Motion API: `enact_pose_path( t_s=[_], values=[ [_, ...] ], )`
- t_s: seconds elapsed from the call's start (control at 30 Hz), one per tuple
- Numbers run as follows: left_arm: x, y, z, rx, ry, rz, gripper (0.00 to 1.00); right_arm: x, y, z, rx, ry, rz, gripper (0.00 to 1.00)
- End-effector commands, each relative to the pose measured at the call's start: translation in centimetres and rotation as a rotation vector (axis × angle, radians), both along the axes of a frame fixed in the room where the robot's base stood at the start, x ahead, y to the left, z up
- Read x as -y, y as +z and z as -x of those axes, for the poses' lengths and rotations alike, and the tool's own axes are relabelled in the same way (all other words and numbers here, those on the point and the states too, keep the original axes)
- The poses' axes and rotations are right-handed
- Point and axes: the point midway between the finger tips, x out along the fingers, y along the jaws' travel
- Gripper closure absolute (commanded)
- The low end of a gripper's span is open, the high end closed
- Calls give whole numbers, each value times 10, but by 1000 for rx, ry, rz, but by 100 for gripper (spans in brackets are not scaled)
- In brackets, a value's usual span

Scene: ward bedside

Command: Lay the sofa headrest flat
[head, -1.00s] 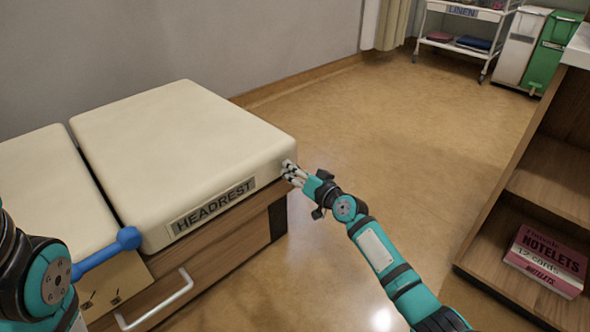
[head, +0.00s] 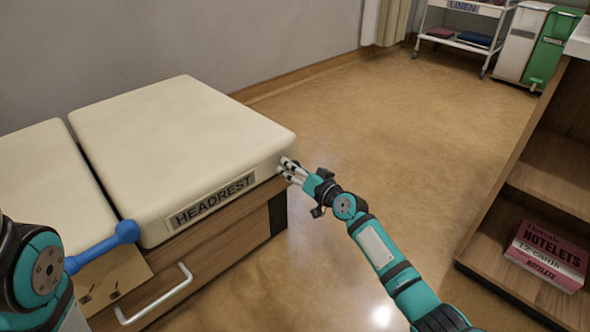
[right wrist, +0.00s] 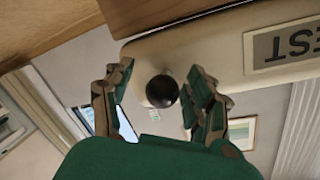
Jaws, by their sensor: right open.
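The headrest (head: 180,140) is a thick cream pad with a HEADREST label (head: 212,200) on its front face, over a wooden base. It looks nearly level with the seat pad (head: 38,170); a slight tilt is hard to judge. In the right wrist view, a black round knob (right wrist: 162,91) shows beside the pad's edge (right wrist: 190,45). My right gripper (head: 286,170) is at the headrest's right front corner. Its open fingers (right wrist: 160,98) lie either side of the knob, with gaps showing. My left gripper is out of view.
A drawer handle (head: 155,293) juts from the wooden base. A wooden shelf unit (head: 545,185) with a pink notelets box (head: 545,255) stands at the right. A linen trolley (head: 465,40) and bins (head: 545,45) stand at the back. The floor between is clear.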

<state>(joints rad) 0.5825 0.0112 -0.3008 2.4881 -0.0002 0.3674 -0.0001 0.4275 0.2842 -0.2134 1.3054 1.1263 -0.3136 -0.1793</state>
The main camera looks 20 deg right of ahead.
Motion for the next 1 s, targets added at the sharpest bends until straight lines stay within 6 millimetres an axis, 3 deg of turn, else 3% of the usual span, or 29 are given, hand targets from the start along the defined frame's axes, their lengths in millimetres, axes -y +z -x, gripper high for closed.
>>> enact_pose_path(
  t_s=[0.27, 0.7, 1.0],
  values=[
    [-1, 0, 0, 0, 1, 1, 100, 5, 2, 13, 3, -1, 0, 43],
    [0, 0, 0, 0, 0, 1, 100, 34, 11, 95, -1, 0, 2, 43],
    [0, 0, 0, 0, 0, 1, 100, 41, 14, 113, 0, -1, 0, 43]
  ],
)
